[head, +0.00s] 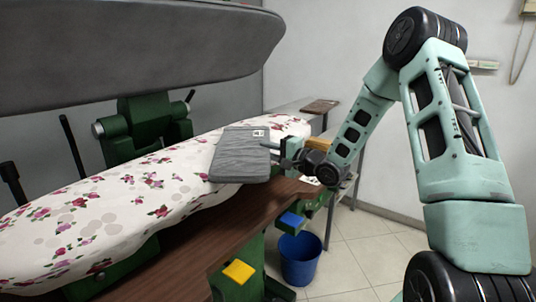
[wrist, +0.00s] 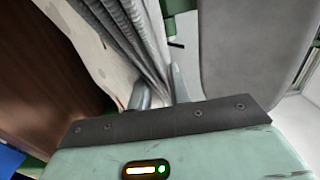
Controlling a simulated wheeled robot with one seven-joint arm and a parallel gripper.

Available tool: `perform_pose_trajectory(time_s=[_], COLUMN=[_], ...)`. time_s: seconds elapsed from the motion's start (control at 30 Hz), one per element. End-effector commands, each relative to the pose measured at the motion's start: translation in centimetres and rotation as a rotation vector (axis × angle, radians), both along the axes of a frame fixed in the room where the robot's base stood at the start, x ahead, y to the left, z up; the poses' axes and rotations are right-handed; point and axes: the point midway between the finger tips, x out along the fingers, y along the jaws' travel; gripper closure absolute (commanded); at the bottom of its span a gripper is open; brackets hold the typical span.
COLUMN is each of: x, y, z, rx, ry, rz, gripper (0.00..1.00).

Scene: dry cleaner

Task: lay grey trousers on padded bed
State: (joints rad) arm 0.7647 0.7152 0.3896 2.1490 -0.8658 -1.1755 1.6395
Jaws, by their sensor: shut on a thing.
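The grey trousers (head: 240,155) are folded into a flat rectangle with a small white tag. They are at the right part of the padded bed (head: 130,205), which has a white cover with pink flowers. My gripper (head: 281,150) is shut on their right edge. In the wrist view the fingers (wrist: 160,90) pinch the grey ribbed cloth (wrist: 135,35). The trousers overlap the bed in the head view; I cannot tell whether their underside rests on it or hangs just above.
A large grey upper press plate (head: 140,55) hangs over the back of the bed. A brown wooden ledge (head: 215,235) runs along the front. Yellow (head: 238,271) and blue (head: 291,220) pedals and a blue bucket (head: 300,260) are below. A side table (head: 305,108) stands behind.

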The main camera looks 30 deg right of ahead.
Motion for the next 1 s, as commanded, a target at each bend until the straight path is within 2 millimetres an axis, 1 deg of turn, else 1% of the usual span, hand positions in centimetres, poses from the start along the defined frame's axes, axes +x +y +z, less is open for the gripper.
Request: perform_pose_trajectory(time_s=[0.03,0.07,0.27,0.4,0.43,0.47,0.5,0.77,0.87,0.97,1.0], x=[0.0,0.0,0.0,0.0,0.0,0.0,0.0,0.0,-0.1,-1.2,-1.8], y=[0.0,0.0,0.0,0.0,0.0,0.0,0.0,0.0,0.0,-0.5,-0.7], z=[-0.6,-0.7,-0.7,-1.0,-1.1,-1.1,-1.1,-1.0,-0.7,-0.9,-0.9], rx=[0.002,0.001,-0.001,0.000,-0.001,-0.001,-0.001,-0.001,-0.002,-0.001,-0.001], ry=[0.000,-0.002,-0.004,-0.003,-0.001,-0.001,-0.001,0.000,-0.001,0.000,0.001], rz=[0.000,0.000,0.000,0.000,0.000,0.000,0.000,0.000,0.000,-0.001,-0.002], gripper=[1.00,1.00,1.00,1.00,0.78,0.70,0.59,0.59,0.59,0.59,0.59])
